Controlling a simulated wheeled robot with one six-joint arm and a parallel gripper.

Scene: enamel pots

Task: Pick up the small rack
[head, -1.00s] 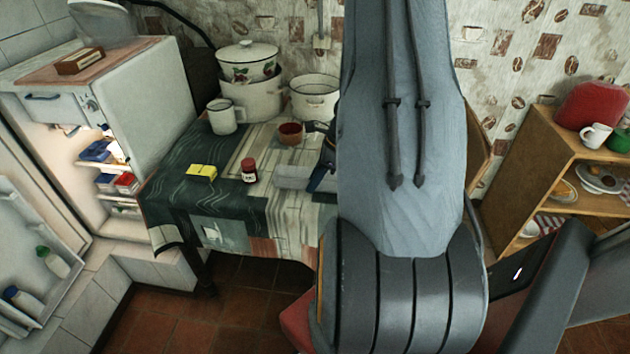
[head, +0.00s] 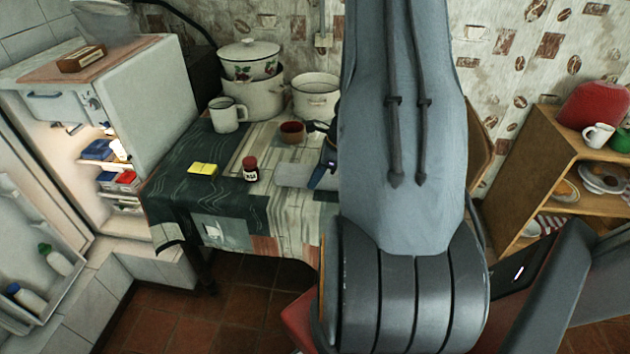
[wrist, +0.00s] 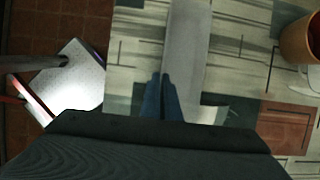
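A plain pale grey block-like thing (head: 296,175) lies near the front edge of the cloth-covered table in the head view. It may be the small rack; its far right part is hidden by my arm. In the wrist view it shows as a long grey strip (wrist: 187,50). My gripper (wrist: 162,78) has two blue fingers close together over the strip's left edge. One blue fingertip (head: 322,178) shows at the block's right end in the head view. I cannot tell whether the fingers touch or hold anything.
A brown cup (head: 292,131), a small red-lidded jar (head: 251,169), a yellow packet (head: 202,169), a white mug (head: 227,115) and enamel pots (head: 315,97) stand on the table (head: 210,225). An open fridge (head: 150,100) is left, a wooden shelf (head: 535,140) right.

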